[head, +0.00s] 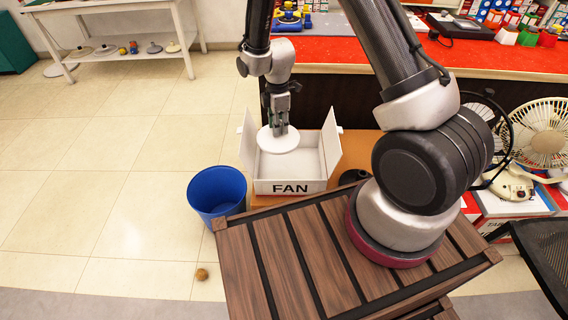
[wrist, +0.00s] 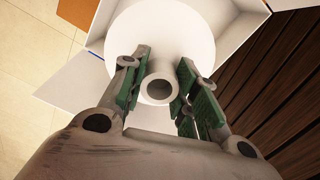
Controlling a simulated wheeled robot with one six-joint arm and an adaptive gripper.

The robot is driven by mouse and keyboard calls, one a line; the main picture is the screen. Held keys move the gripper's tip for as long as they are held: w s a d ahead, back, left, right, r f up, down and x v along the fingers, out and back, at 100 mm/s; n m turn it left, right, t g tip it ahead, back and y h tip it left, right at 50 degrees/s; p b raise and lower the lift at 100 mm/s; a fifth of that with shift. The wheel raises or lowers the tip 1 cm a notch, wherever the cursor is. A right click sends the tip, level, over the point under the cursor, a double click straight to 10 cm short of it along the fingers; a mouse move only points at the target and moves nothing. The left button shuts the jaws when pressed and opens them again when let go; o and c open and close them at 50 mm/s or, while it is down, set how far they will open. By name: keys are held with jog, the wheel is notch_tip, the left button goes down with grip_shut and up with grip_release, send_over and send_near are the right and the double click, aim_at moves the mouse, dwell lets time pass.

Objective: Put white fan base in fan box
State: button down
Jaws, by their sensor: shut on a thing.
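The white fan base (head: 277,142) is a round disc, seen over the open fan box in the head view. In the wrist view the fan base (wrist: 200,38) shows a short hollow post standing up from the disc. My gripper (head: 279,126) is shut on this post, with green-padded fingers (wrist: 160,88) on either side of it. The white fan box (head: 291,186), marked "FAN", has its flaps spread open. The disc covers part of the box's inside. I cannot tell whether the disc touches the box floor.
A blue bin (head: 217,192) stands left of the box. A slatted wooden surface (head: 300,262) lies in front. A red counter (head: 320,56) is behind, and a white fan (head: 541,130) stands at right. A small brown ball (head: 201,274) lies on the floor.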

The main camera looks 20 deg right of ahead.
notch_tip(320, 180, down, 16)
jog(key=shift+r, duration=0.2)
jog(key=shift+d, duration=0.1)
jog(key=c, duration=1.1)
grip_release()
jog(key=shift+f, duration=0.15)
